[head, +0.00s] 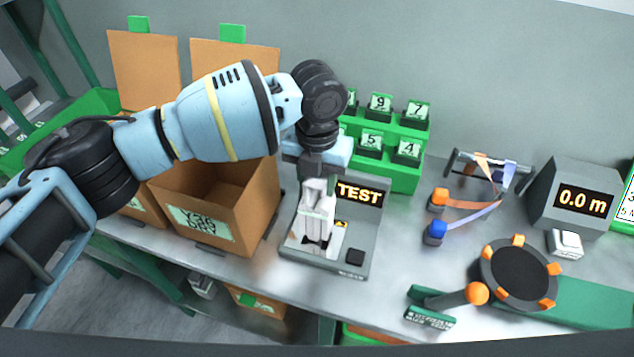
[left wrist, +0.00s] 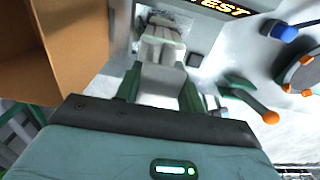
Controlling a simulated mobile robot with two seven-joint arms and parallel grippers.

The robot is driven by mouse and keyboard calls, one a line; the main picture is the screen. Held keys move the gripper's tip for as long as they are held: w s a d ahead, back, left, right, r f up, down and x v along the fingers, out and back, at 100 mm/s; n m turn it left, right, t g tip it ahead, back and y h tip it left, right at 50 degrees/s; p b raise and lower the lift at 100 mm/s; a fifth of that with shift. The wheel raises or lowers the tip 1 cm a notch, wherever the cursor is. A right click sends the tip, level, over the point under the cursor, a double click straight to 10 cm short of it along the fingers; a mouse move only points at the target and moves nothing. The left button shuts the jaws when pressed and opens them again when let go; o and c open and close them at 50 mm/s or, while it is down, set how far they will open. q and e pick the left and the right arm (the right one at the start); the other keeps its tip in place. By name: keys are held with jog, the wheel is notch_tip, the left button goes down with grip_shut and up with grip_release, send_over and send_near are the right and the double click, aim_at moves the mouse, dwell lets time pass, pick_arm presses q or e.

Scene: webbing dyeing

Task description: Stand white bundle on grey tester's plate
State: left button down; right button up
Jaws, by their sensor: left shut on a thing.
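The white bundle (head: 317,224) is upright over the grey tester (head: 352,232), in front of its lit TEST display (head: 359,193). My left gripper (head: 318,190) points down from above and is shut on the bundle's upper part. In the left wrist view the white bundle (left wrist: 163,50) lies between the two green fingers of my left gripper (left wrist: 160,85). The tester's plate (head: 297,245) is mostly hidden behind the bundle; I cannot tell whether the bundle's foot touches it. My right gripper is not in view.
An open cardboard box (head: 232,215) stands close left of the tester. A green rack (head: 385,170) with numbered cards is behind it. To the right are a strap stand (head: 487,170), a length meter (head: 578,200) and a round winder (head: 517,272). The table's front edge is near.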

pick_arm(q)
jog(key=shift+f, duration=0.65)
jog(key=shift+f, duration=0.15)
jog(key=c, duration=0.9)
grip_release()
jog(key=shift+o, duration=0.2)
notch_tip(320, 180, up, 12)
jog(key=shift+r, duration=0.25)
